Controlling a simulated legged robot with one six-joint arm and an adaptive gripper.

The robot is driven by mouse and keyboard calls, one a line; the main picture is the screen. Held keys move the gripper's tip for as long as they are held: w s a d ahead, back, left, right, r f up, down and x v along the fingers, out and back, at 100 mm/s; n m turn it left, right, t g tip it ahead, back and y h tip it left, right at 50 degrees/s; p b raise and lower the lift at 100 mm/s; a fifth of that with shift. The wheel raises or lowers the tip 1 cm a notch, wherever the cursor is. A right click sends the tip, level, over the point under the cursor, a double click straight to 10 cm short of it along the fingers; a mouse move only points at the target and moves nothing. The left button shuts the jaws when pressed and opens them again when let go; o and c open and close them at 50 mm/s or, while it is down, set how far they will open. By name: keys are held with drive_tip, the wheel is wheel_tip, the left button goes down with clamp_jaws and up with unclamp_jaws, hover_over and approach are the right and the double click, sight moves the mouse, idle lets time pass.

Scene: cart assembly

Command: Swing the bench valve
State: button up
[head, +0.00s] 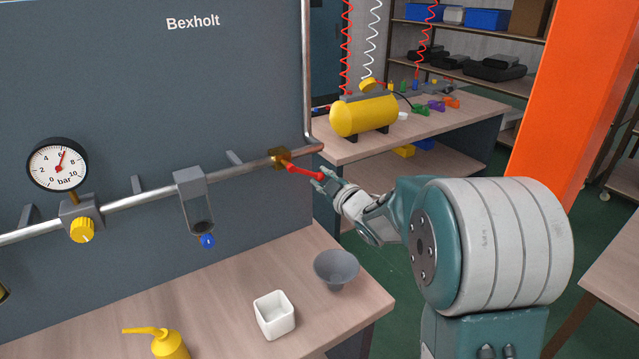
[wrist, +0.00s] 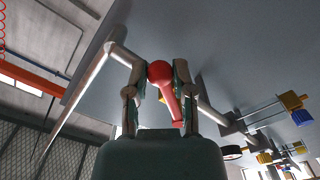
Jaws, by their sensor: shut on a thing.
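The bench valve has a brass body (head: 279,158) on the metal pipe along the panel. Its red lever (head: 303,168) points right and slightly down from the body. My gripper (head: 325,180) is shut on the outer end of the lever. In the wrist view the red lever (wrist: 166,90) sits between the two fingers of my gripper (wrist: 158,88). The fingers hide part of the lever's end in the head view.
A pressure gauge (head: 57,164), a yellow knob (head: 82,230) and a grey bracket with a blue knob (head: 208,240) sit on the pipe. A funnel (head: 336,268), white box (head: 274,318) and yellow oil can (head: 168,343) stand on the bench below. A yellow tank (head: 363,116) is behind.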

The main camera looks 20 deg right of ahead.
drive_tip(key=shift+w+d+r, duration=0.1)
drive_tip(key=shift+d+r, duration=0.25)
drive_tip(key=shift+r, duration=0.35)
drive_tip(key=shift+w+d+r, duration=0.1)
drive_tip(key=shift+d+r, duration=0.05)
drive_tip(key=shift+r, duration=0.45)
drive_tip(key=shift+d+r, duration=0.1)
drive_tip(key=shift+r, duration=0.45)
drive_tip(key=o, duration=0.9)
drive_tip(key=shift+o, duration=0.2)
